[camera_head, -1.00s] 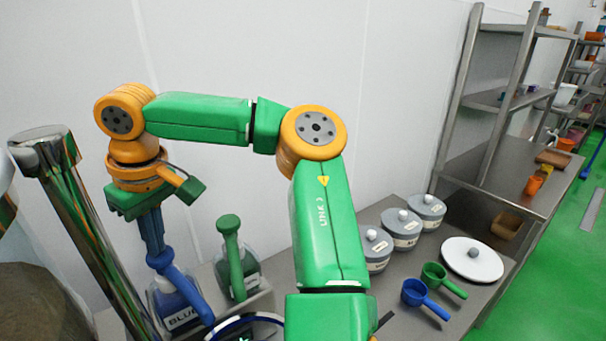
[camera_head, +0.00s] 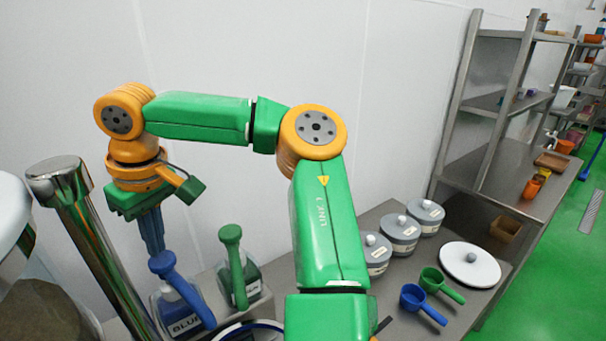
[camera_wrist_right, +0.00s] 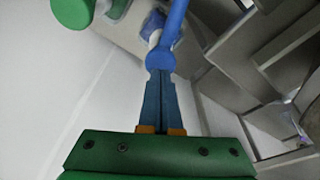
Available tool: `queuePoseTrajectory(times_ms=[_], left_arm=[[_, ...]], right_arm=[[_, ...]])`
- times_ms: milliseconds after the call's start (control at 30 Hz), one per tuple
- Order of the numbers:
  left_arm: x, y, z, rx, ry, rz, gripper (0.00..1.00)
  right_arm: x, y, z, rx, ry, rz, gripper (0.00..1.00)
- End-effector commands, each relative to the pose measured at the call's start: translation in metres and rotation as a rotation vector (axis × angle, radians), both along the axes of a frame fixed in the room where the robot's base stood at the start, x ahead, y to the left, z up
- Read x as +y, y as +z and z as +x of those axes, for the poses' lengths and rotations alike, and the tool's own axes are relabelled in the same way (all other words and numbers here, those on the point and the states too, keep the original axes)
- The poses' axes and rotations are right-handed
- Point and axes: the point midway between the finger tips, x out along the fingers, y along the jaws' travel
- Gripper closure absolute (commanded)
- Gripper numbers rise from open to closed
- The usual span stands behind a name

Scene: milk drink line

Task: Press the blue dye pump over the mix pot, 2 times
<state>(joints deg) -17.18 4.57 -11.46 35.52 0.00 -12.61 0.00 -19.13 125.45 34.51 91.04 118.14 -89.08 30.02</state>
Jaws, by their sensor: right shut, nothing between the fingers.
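The blue dye pump (camera_head: 179,288) stands at the lower left in the head view, its blue spout angled down to the right over a clear bottle labelled BLUE. My right gripper (camera_head: 155,249) points down with its fingers closed and empty, its tips at the top of the pump head. In the right wrist view, the closed fingertips (camera_wrist_right: 160,76) meet the round blue pump head (camera_wrist_right: 160,60); whether they touch is unclear. A round blue-and-white rim (camera_head: 250,326), perhaps the mix pot, is cut off at the bottom edge. My left gripper is out of view.
A green pump (camera_head: 232,262) stands just right of the blue one. Lidded grey jars (camera_head: 404,236), a blue scoop (camera_head: 421,302), a green scoop (camera_head: 440,283) and a white lid (camera_head: 469,264) lie further right. A shiny metal post (camera_head: 85,235) stands left.

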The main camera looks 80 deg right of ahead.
Motion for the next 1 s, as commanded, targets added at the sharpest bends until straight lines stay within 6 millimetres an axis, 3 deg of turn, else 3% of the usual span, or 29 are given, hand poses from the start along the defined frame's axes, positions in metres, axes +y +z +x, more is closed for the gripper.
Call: queuePoseTrajectory(times_ms=[700,1000], left_arm=[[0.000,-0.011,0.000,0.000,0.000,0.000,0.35],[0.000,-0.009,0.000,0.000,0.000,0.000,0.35]], right_arm=[[0.000,-0.027,0.000,0.002,0.000,0.000,1.00],[0.000,-0.024,-0.001,0.004,-0.001,0.001,1.00]])
